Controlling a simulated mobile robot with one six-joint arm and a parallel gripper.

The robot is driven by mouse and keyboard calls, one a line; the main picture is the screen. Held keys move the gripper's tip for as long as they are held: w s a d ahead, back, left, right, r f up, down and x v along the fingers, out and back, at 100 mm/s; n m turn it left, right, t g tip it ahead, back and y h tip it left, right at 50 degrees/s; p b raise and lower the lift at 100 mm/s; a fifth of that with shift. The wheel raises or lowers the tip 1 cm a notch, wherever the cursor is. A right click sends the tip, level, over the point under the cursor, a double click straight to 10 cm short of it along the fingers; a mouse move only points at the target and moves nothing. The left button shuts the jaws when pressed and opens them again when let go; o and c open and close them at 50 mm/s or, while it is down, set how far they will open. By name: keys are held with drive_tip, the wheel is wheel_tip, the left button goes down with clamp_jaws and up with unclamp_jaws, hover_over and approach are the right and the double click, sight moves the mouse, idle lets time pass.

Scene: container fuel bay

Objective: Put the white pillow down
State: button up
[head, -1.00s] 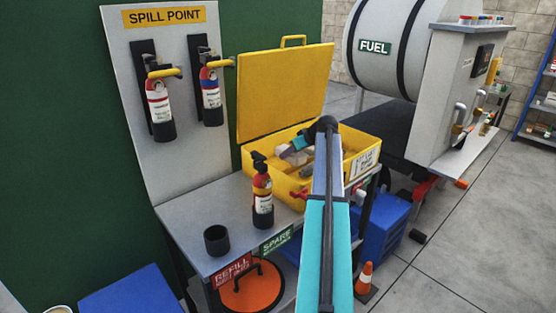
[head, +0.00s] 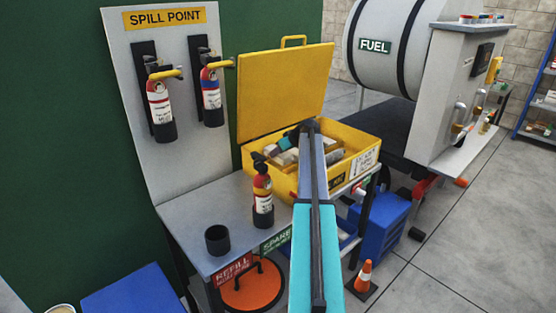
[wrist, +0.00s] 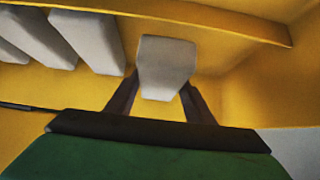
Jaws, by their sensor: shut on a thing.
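The white pillow (wrist: 166,66) sits between the two dark fingers of my gripper (wrist: 160,88) in the wrist view. The gripper is shut on it. The pillow is inside the open yellow box (wrist: 235,85), close to a yellow wall. Several similar whitish pillows (wrist: 92,40) lie side by side at the left. In the head view my arm reaches into the yellow box (head: 283,183), and the gripper is mostly hidden behind the arm. I cannot tell whether the held pillow touches the box floor.
The box's yellow lid (head: 285,90) stands open behind it. A small extinguisher (head: 262,192) and a dark cup (head: 217,240) stand on the grey bench (head: 190,215) at the left. Two extinguishers hang on the grey panel (head: 120,60). An orange cone (head: 364,277) stands on the floor.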

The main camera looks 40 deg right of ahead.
drive_tip(key=shift+f, duration=1.7)
drive_tip(key=shift+f, duration=0.15)
drive_tip(key=o, duration=1.2)
drive_tip(key=shift+c, duration=0.2)
drive_tip(key=b+v, duration=0.1)
drive_tip(key=v, duration=1.1)
